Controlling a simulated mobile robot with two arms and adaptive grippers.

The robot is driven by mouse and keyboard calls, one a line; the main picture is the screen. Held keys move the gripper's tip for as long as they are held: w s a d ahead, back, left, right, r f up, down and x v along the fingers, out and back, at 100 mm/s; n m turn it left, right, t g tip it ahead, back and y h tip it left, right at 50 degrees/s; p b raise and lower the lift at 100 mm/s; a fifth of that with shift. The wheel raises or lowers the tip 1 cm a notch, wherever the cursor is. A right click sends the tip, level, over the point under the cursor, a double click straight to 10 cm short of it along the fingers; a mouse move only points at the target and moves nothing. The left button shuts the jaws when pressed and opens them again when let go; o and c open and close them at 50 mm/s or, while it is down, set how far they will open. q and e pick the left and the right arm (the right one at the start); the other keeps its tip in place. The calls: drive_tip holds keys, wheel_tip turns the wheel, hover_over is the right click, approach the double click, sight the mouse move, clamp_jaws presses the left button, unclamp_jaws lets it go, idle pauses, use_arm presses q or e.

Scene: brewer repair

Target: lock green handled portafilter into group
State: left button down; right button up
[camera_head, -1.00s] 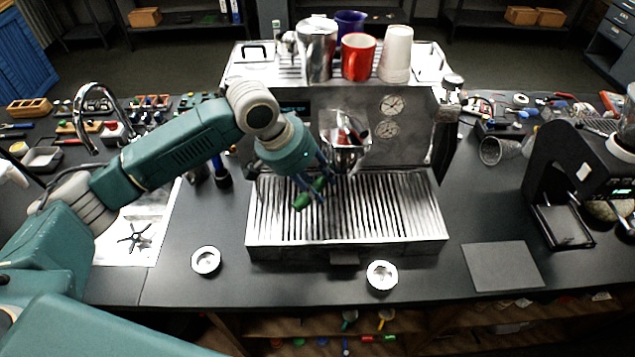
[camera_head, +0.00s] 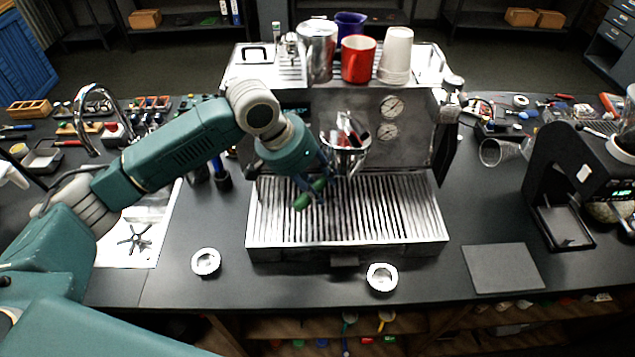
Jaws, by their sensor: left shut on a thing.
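The espresso machine (camera_head: 415,130) stands in the middle of the counter, with its group (camera_head: 346,140) at the front above the slatted drip tray (camera_head: 400,205). My left gripper (camera_head: 316,190) is in front of the machine, just below and left of the group. It is shut on the green handle (camera_head: 302,201) of the portafilter, which is above the drip tray. The portafilter's head is near the group, mostly hidden by the gripper and shiny metal; I cannot tell whether it is seated. My right gripper is not in view.
Cups stand on top of the machine, among them a red mug (camera_head: 358,58) and a white cup stack (camera_head: 396,55). A grey mat (camera_head: 502,268) and a black grinder (camera_head: 570,170) are at right.

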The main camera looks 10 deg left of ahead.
use_arm(q)
drive_tip(key=d+n+t+y, duration=0.2)
drive_tip(key=d+n+y, duration=0.1)
drive_tip(key=d+n, duration=0.4)
drive_tip(key=shift+n, duration=0.7)
idle(0.6)
drive_tip(key=shift+s+d+r, duration=0.1)
drive_tip(key=c, duration=1.1)
unclamp_jaws()
drive_tip(key=v, duration=1.2)
